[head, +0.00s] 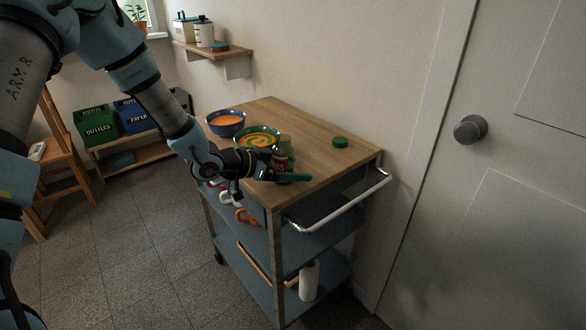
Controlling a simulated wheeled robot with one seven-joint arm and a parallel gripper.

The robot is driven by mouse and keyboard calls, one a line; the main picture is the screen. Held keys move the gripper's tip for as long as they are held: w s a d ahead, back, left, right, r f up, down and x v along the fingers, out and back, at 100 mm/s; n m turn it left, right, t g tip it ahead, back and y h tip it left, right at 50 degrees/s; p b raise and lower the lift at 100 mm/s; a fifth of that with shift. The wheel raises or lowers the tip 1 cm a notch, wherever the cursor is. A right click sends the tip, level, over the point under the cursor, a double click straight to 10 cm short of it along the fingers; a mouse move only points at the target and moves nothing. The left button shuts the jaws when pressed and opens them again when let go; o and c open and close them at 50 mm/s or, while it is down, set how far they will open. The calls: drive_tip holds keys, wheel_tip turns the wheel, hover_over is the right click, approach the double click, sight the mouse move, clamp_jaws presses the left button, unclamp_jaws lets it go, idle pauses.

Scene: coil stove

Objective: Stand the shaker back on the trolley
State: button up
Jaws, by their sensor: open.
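The shaker (283,158), with a pale cap and a dark red lettered body, appears upright on the wooden top of the trolley (312,142), close to its front edge. Its lower part is hidden behind my gripper. My gripper (287,176) is open and low over the front edge of the top, right at the shaker. One teal finger reaches to the right in front of the shaker's base; the other finger is hard to make out. I cannot tell whether the fingers touch the shaker.
A patterned bowl of orange soup (258,139) stands just left of the shaker, with a blue bowl (226,122) behind it. A green lid (340,142) lies to the right. A metal handle (345,205) sticks out at the trolley's right end. The right part of the top is mostly clear.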

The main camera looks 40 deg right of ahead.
drive_tip(key=b+v, duration=0.1)
drive_tip(key=v, duration=1.1)
drive_tip(key=shift+b, duration=0.3)
drive_tip(key=shift+w, duration=0.1)
drive_tip(key=w+a+n+t+y, duration=0.45)
drive_tip(key=w+a, duration=0.25)
drive_tip(key=a, duration=0.5)
drive_tip(key=w+a+n+t+y, duration=0.4)
drive_tip(key=w+a+n, duration=0.3)
drive_tip(key=a, duration=0.4)
drive_tip(key=s+a+r+n+g+y, duration=0.1)
drive_tip(key=s+a+n, duration=0.3)
drive_tip(key=a, duration=0.4)
drive_tip(key=s+a+r+n+g+y, duration=0.1)
drive_tip(key=s+a+n+g+y, duration=0.1)
drive_tip(key=s+a, duration=0.5)
drive_tip(key=shift+a+r+n+y, duration=0.35)
drive_tip(key=shift+a+n+y, duration=0.4)
drive_tip(key=shift+n, duration=0.4)
drive_tip(key=shift+s+a+g, duration=0.1)
drive_tip(key=shift+g, duration=0.15)
drive_tip(key=shift+c, duration=0.4)
